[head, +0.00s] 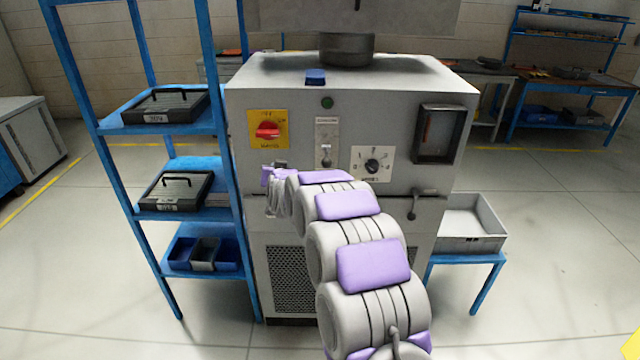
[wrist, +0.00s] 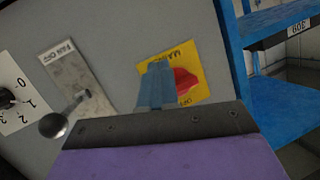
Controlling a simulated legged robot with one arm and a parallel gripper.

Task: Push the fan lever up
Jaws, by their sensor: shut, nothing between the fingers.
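The fan lever (head: 326,156) is a short metal stick with a round knob on a narrow grey plate (head: 326,131) on the front of the grey cabinet. In the wrist view, which is turned about upside down, its knob (wrist: 53,125) stands out from the plate marked FAN OFF (wrist: 72,72). Its exact tilt is hard to tell. My gripper (head: 268,173) is in front of the cabinet, left of and slightly below the lever, apart from it. Its fingers (wrist: 157,85) are shut and empty, overlapping the yellow switch plate in the wrist view.
A red main switch (head: 268,130) on a yellow plate is left of the lever. A numbered dial (head: 372,166) is to its right. A blue shelf rack (head: 218,90) stands close at the left. A grey tray (head: 472,243) sits on a stand at the right.

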